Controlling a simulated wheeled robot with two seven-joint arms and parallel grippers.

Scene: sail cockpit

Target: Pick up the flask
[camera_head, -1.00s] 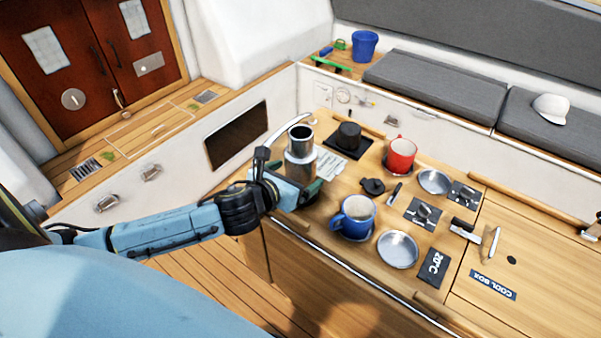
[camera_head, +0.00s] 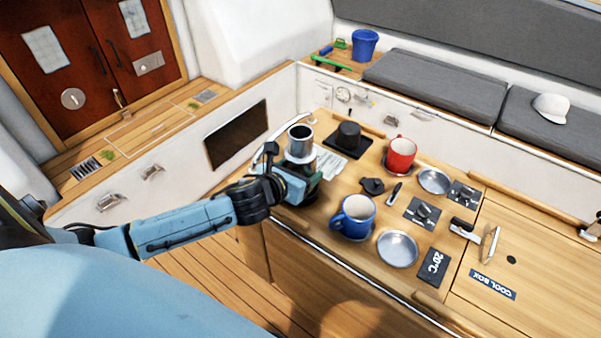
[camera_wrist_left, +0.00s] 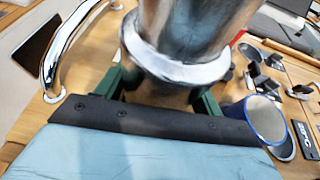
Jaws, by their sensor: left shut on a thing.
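The flask (camera_head: 299,141) is a shiny steel cylinder, upright at the left end of the wooden table. It also fills the top of the left wrist view (camera_wrist_left: 185,40), with its bright lower ring facing me. My left gripper (camera_head: 304,181) is shut on the flask, its green fingers on either side of the lower body. The gripper hides much of the flask's lower part in the head view. I cannot tell whether its base touches the table. My right gripper is in neither view.
A red mug (camera_head: 401,155), a black pot (camera_head: 348,135) and a small black lid (camera_head: 372,186) are behind. A curved metal rail (camera_wrist_left: 70,45) runs left of the flask.

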